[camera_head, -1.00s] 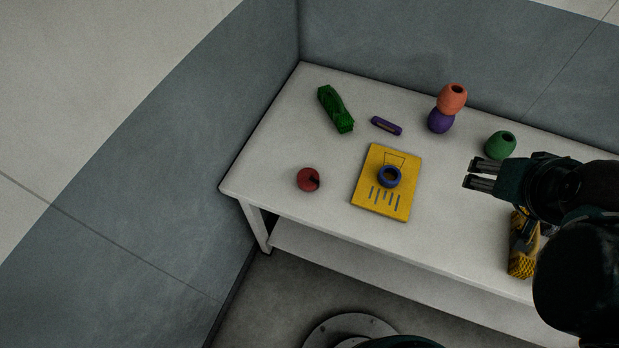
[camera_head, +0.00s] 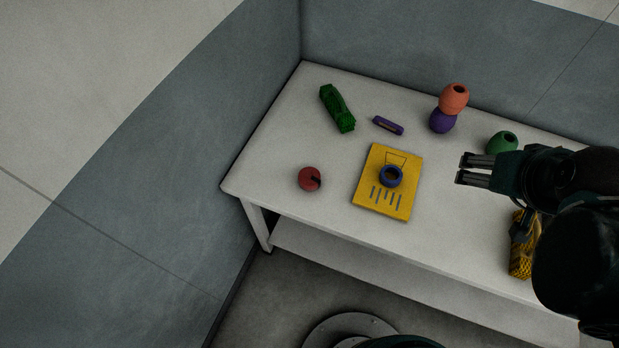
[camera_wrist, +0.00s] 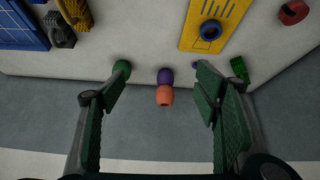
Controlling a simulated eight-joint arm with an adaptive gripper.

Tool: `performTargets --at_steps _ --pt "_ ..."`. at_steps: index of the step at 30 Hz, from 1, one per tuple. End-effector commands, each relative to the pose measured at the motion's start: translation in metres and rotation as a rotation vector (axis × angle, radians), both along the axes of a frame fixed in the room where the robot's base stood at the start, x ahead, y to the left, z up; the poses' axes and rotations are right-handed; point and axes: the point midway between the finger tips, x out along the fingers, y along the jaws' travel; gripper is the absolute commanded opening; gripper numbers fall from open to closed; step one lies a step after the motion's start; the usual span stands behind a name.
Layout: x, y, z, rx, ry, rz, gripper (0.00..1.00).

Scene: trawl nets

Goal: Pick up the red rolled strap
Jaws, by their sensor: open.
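The red rolled strap (camera_head: 309,179) lies on the white table near its left front corner, with a dark mark on its right side. It also shows at the top right of the wrist view (camera_wrist: 293,12). My gripper (camera_head: 470,170) is at the right in the head view, above the table, well to the right of the strap. Its jaws point left. In the wrist view my gripper (camera_wrist: 160,80) has its two fingers wide apart with nothing between them in its grasp.
A yellow board (camera_head: 405,209) bearing a blue ring (camera_head: 391,177) lies between the strap and my gripper. Behind are a green bundle (camera_head: 337,108), a purple bar (camera_head: 388,125), and an orange float (camera_head: 454,97) atop a purple one (camera_head: 442,121). A green float (camera_head: 501,142) stands near my gripper.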

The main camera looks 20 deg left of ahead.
Motion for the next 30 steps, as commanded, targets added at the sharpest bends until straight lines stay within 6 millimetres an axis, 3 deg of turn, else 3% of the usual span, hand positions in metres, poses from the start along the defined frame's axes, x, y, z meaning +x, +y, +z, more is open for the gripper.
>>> performTargets --at_steps 14,30 --pt "0.036 0.063 -0.014 -0.101 0.098 0.286 0.62" --pt "0.066 0.150 -0.047 -0.222 0.201 0.641 0.62"
